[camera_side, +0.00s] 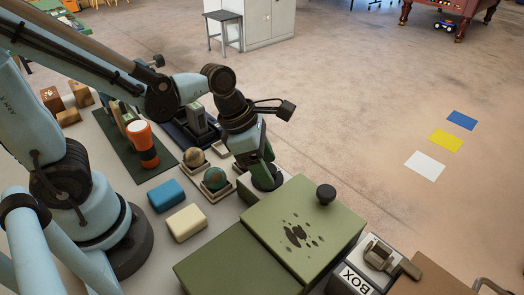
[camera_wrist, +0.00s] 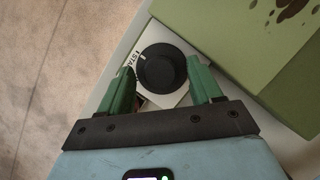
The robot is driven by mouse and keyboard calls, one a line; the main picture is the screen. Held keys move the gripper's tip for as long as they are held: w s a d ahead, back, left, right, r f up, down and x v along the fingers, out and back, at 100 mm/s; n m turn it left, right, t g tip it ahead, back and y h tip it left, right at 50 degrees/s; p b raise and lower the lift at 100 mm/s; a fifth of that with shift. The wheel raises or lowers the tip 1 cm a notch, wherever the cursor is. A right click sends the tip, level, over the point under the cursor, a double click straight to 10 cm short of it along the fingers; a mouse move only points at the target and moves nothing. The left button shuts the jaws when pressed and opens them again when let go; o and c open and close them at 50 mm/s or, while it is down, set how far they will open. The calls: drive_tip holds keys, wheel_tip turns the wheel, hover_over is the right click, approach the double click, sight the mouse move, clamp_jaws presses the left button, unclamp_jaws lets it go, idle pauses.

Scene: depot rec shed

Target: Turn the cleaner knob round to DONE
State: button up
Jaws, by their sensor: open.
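The cleaner knob (camera_wrist: 160,68) is a round black dial on a white panel (camera_wrist: 151,33) in the wrist view. Part of some dark lettering shows at the knob's left edge; I cannot read it fully, and no DONE mark is visible. My gripper (camera_wrist: 162,66) is open, with one green finger on each side of the knob. In the side view my gripper (camera_side: 262,163) points down over the dark knob (camera_side: 267,180), beside the green box.
A green box (camera_side: 275,240) with dark splatters and a black lid handle (camera_side: 325,194) stands close by. Blue (camera_side: 166,195) and cream (camera_side: 187,223) blocks, balls on stands (camera_side: 215,179) and an orange torch (camera_side: 142,143) lie left. A BOX-labelled unit (camera_side: 357,280) is at front right.

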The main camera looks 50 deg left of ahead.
idle(0.3)
drive_tip(key=c, duration=1)
drive_tip(key=shift+c, duration=0.2)
